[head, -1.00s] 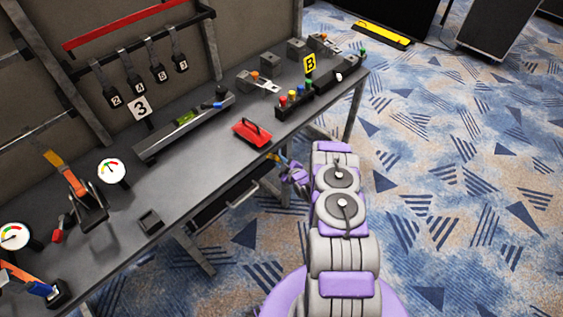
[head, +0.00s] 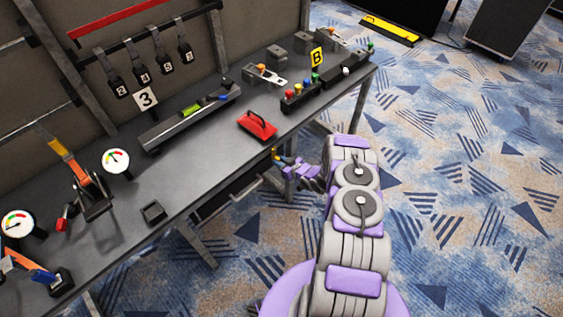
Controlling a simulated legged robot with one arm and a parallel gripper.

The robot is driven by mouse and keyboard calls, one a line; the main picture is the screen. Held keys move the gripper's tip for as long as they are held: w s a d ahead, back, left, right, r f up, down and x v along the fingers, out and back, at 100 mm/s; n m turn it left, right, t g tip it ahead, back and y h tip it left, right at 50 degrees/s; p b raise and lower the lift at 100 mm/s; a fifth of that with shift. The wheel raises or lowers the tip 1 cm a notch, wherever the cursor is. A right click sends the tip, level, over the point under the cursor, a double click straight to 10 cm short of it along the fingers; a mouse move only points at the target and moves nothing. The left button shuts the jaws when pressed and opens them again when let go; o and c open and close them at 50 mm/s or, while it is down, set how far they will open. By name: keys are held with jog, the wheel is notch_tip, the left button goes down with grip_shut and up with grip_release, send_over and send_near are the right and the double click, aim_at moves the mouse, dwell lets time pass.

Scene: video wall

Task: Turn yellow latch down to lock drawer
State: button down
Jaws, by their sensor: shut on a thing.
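The yellow latch (head: 275,153) shows as a small yellow piece at the table's front edge, beside the right end of the drawer. My gripper (head: 284,161) reaches it from the right and is shut on it. The fingers and the wrist cover part of the latch, so its exact angle cannot be told. The dark drawer (head: 228,195) sits under the tabletop, left of my gripper. Its front looks close to the table edge; whether it is fully closed is hard to tell.
A table leg (head: 198,246) stands below the drawer. The carpet to the right is clear.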

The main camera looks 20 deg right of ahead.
jog(key=shift+s, duration=0.1)
dwell(0.3)
jog(key=c, duration=1)
grip_release()
jog(key=shift+c, duration=0.2)
jog(key=p+v, duration=0.3)
jog(key=v, duration=1.4)
jog(key=shift+d, duration=0.25)
jog(key=shift+s+f, duration=0.1)
